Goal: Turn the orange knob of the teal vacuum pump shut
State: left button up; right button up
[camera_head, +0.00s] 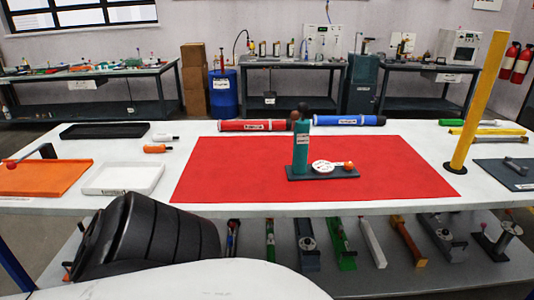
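The teal vacuum pump (301,147) stands upright on a dark base plate (335,174) on the red mat. A small orange knob (349,165) sits at the right end of the base, beside a white round part (322,167). At this size I cannot tell whether the knob is open or shut. Dark round shapes show at the pump's top; I cannot tell whether they belong to it. Neither of my grippers is in view. A black ribbed part at lower left looks like my own arm, with its gripper out of sight.
Red mat (220,170) is bare around the pump. Red (252,126) and blue (350,120) tubes lie behind it. A tall yellow post (480,100) stands at right. Tools fill the shelf below.

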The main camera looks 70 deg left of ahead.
aim_at(348, 166)
jog(key=u, duration=1.9)
